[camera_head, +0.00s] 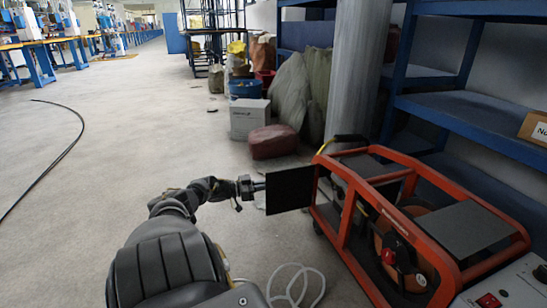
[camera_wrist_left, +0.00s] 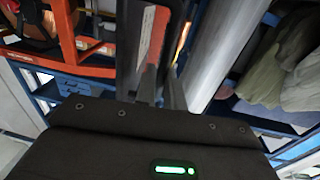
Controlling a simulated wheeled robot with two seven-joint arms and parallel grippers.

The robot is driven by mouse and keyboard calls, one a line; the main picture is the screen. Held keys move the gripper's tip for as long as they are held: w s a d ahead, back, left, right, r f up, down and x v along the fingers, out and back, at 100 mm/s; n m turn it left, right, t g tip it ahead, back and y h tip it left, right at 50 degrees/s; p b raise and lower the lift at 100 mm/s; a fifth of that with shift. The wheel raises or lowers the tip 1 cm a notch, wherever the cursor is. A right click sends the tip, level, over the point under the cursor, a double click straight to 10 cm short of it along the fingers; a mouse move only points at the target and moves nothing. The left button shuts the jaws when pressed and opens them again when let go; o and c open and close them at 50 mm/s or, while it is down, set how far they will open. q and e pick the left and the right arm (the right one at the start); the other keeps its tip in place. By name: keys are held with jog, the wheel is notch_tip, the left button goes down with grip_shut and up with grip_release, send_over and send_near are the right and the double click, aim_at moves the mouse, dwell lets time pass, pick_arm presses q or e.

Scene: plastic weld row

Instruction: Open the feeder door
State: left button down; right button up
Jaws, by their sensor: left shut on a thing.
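The orange-framed welding machine (camera_head: 399,208) stands at the right in the head view. A flat black panel (camera_head: 291,190), which looks like the feeder door, sticks out to the left from the frame's left end, at an angle to it. My left gripper (camera_head: 259,187) is at the panel's outer left edge and is shut on it. The fingers are small there, and the exact grip is hard to make out. In the left wrist view the fingers (camera_wrist_left: 163,88) point away from the camera, close together. The orange frame (camera_wrist_left: 66,45) shows at upper left there. My right gripper is not in view.
A round grey column (camera_head: 355,70) and blue shelving (camera_head: 460,115) stand behind the machine. A white box (camera_head: 249,118) and a dark red bundle (camera_head: 273,141) lie beyond the panel. A pale cable (camera_head: 297,281) lies near my arm. Open floor (camera_head: 110,150) is at left.

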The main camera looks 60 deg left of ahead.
pick_arm(q)
jog(key=shift+w+d+r, duration=0.1)
jog(key=shift+w, duration=0.05)
jog(key=c, duration=1.5)
grip_release()
jog(key=shift+w, duration=0.2)
jog(key=p+v, duration=0.2)
jog(key=v, duration=0.9)
jog(key=shift+s, duration=0.15)
